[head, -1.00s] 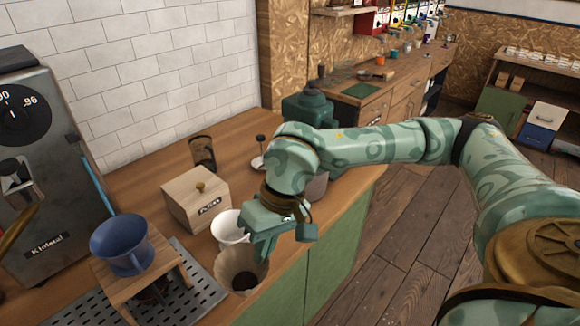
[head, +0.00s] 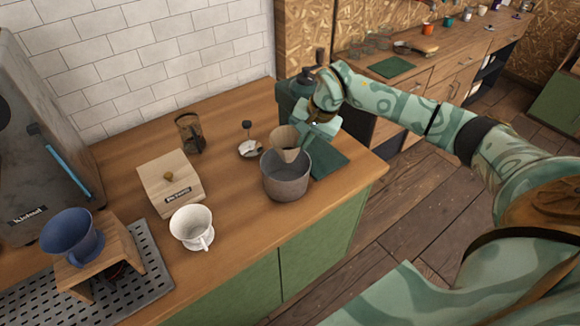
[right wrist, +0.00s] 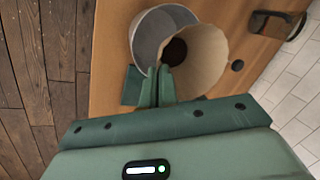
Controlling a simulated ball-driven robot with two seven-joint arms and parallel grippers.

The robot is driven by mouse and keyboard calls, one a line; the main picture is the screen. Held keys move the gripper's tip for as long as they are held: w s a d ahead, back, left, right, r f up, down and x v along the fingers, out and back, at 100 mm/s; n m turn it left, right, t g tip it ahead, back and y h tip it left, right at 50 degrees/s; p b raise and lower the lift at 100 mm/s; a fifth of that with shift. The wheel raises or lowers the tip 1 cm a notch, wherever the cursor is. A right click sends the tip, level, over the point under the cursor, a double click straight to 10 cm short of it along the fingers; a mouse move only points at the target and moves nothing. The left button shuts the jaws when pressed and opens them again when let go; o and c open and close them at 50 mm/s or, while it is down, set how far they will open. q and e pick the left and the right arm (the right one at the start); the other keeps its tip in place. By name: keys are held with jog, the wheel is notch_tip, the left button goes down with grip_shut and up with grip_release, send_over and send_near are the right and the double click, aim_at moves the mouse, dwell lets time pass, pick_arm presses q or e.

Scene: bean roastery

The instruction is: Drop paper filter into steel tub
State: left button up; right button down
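The brown paper filter (head: 284,140) is in my right gripper (head: 308,133), tilted, with a dark patch inside it in the right wrist view (right wrist: 203,62). It hangs over the grey steel tub (head: 285,185), its lower tip overlapping the far part of the opening in the head view. My right gripper's fingers (right wrist: 157,85) are closed together at the filter's rim. The tub (right wrist: 142,40) shows partly behind the filter in the right wrist view. Whether the filter touches the tub is unclear. My left gripper is out of view.
A blue dripper on a wooden stand (head: 125,252) is at front left. A green mat (head: 328,163) lies right of the tub.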

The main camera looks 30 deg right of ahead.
jog(key=shift+m, duration=0.3)
jog(key=f+b, duration=0.1)
jog(key=f, duration=0.1)
jog(key=f+b, duration=0.2)
jog(key=d+f+b, duration=0.1)
jog(key=f, duration=0.1)
jog(key=shift+f+b, duration=0.3)
jog(key=shift+b, duration=0.1)
jog(key=c, duration=1.6)
grip_release()
jog(key=shift+r, duration=0.1)
notch_tip(320, 180, up, 15)
jog(key=p, duration=0.1)
send_over(307, 156)
jog(key=s, duration=0.9)
jog(key=shift+a+r, duration=0.15)
jog(key=shift+a, duration=0.3)
